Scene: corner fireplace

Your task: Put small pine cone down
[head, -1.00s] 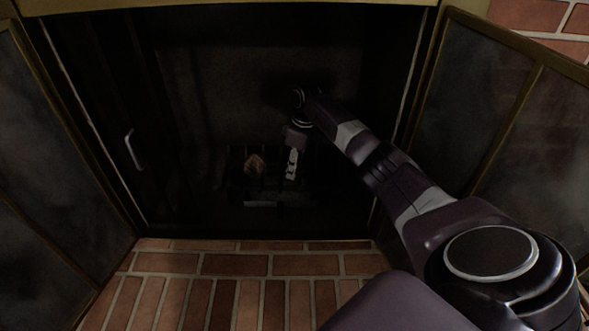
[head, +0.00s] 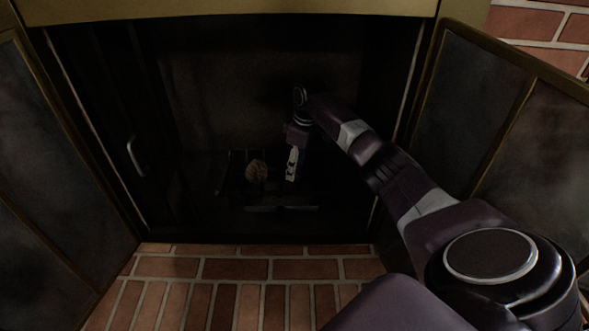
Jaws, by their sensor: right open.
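A small brown pine cone (head: 256,171) rests on the dark grate (head: 282,208) inside the fireplace, a little left of my right gripper. My right gripper (head: 291,178) reaches down into the firebox from the right. It is open and sits beside the pine cone, with a dark gap between them. The inside is dim, so the fingers and the grate bars show poorly. My left gripper is not in view.
Framed glass doors stand open at the left (head: 60,160) and right (head: 480,100). A metal handle (head: 135,156) shows at the inner left. The brick hearth (head: 240,285) in front is clear. A brass lintel (head: 230,22) crosses the top of the opening.

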